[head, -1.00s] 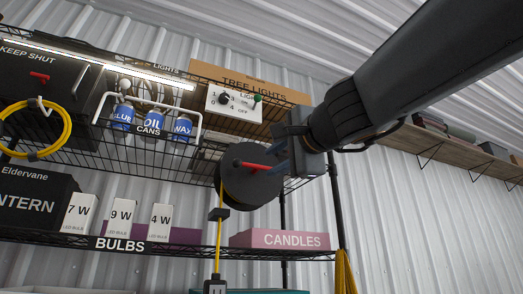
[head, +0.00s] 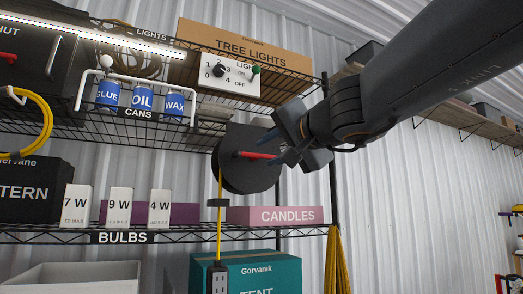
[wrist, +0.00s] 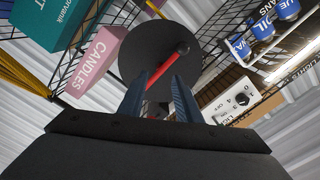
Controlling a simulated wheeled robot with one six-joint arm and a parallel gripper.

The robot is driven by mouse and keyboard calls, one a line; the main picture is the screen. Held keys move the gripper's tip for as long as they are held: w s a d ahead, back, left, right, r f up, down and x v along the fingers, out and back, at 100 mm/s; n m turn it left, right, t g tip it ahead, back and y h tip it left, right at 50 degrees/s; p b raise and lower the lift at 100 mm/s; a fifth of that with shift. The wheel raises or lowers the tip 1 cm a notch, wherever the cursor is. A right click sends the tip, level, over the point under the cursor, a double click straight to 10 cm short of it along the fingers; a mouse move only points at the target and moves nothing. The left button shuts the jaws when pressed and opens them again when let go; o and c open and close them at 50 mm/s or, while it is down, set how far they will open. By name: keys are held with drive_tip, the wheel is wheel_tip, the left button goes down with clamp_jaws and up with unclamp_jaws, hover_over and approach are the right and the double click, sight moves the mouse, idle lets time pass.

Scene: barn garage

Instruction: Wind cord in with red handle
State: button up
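A dark round cord reel (head: 232,176) hangs at the wire shelf's edge in the head view. Its red handle (head: 258,155) juts toward my gripper (head: 273,149). A yellow cord (head: 219,240) runs straight down from the reel, through a dark block, to a socket strip (head: 217,280). In the wrist view, the reel (wrist: 150,50) is ahead and the red handle (wrist: 162,72) crosses between my gripper's two blue fingertips (wrist: 160,76). The fingers stand apart, with a gap around the handle; I cannot tell whether either touches it.
A switch panel (head: 229,76) and cans (head: 141,99) sit above left of the reel. The pink candles box (head: 275,215) and bulb boxes (head: 119,207) stand on the lower shelf. A teal tent box (head: 262,275) is below. A black shelf post (head: 333,190) is close behind my gripper.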

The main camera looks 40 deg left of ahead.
sight(260, 155)
drive_tip(key=shift+p+x, duration=0.7)
drive_tip(key=shift+x, duration=2.05)
